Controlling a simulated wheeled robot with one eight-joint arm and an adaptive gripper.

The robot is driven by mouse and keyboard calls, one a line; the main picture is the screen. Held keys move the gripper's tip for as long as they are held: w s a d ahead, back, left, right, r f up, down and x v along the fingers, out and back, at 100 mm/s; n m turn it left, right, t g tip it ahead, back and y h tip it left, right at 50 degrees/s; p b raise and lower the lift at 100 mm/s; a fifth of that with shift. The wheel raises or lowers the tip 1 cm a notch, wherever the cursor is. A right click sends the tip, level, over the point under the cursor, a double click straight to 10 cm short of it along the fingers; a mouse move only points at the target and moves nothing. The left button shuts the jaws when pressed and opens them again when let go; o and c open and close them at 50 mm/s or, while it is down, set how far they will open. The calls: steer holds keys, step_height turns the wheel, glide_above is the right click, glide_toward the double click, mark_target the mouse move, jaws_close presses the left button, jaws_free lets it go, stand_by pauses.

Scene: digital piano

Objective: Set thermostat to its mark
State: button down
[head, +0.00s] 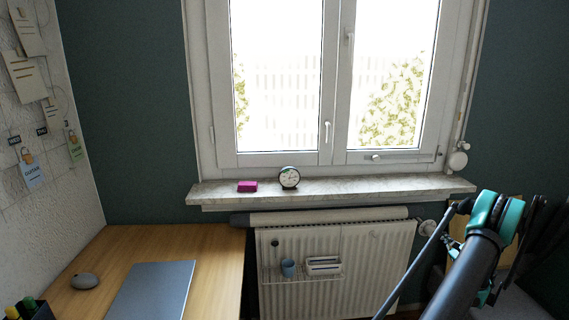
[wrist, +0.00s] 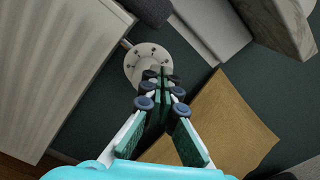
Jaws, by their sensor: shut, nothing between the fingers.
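The thermostat is a white round knob (wrist: 148,60) with small dark marks around its face, at the upper middle of the wrist view. In the head view it shows as a small white knob (head: 427,228) at the right end of the radiator, near my arm. My gripper (wrist: 158,76) is shut and empty. Its fingertips point at the knob and overlap its lower right edge in the wrist view; I cannot tell whether they touch. The fingers hide part of the face, and I cannot make out which mark is the set one.
A wooden desk (head: 222,265) stands left. A tan panel (wrist: 235,125) lies right of my fingers.

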mark_target(434, 232)
steer(key=shift+w+a, duration=0.15)
steer(key=shift+w, duration=1.8)
steer(key=shift+a+f, duration=0.2)
steer(key=shift+a, duration=0.25)
steer(key=shift+a+f, duration=0.15)
steer(key=shift+a, duration=0.25)
steer(key=shift+s+a+f, duration=0.1)
steer(key=shift+a+f, duration=0.05)
steer(key=shift+f, duration=0.05)
steer(key=shift+a+f, duration=0.2)
steer(key=shift+a, duration=0.05)
steer(key=shift+f, duration=0.1)
steer(key=shift+a, duration=0.15)
